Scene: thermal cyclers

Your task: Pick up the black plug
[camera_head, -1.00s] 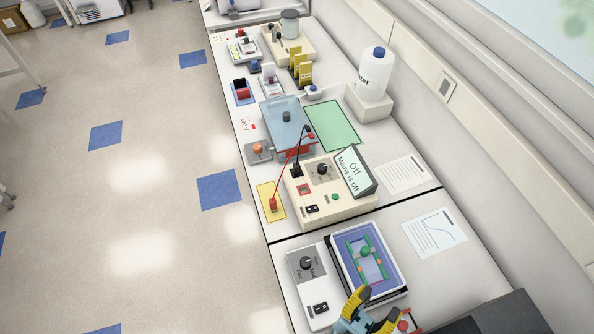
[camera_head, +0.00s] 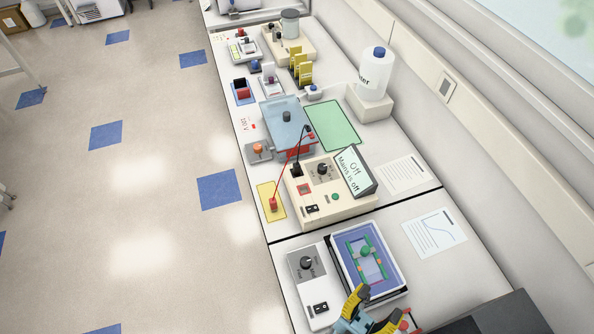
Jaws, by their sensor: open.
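The black plug (camera_head: 297,170) stands on the back left of the cream power supply (camera_head: 340,208). A black lead runs from it up to the blue-lidded tank (camera_head: 286,117). A red plug (camera_head: 273,203) sits apart on a yellow mat (camera_head: 266,190) left of the supply, with a red lead to the same tank. My gripper (camera_head: 372,309), with yellow and black fingers, is at the bottom edge of the picture. It is open and well apart from the black plug, in front of a blue tray (camera_head: 399,280). Part of my gripper is cut off by the frame.
The supply's display (camera_head: 355,172) reads "Off, Mains is off". A grey device with a knob (camera_head: 306,263) stands left of the tray. A green mat (camera_head: 338,130) and a white bottle (camera_head: 374,78) are further back. Two paper sheets (camera_head: 434,232) lie on the right.

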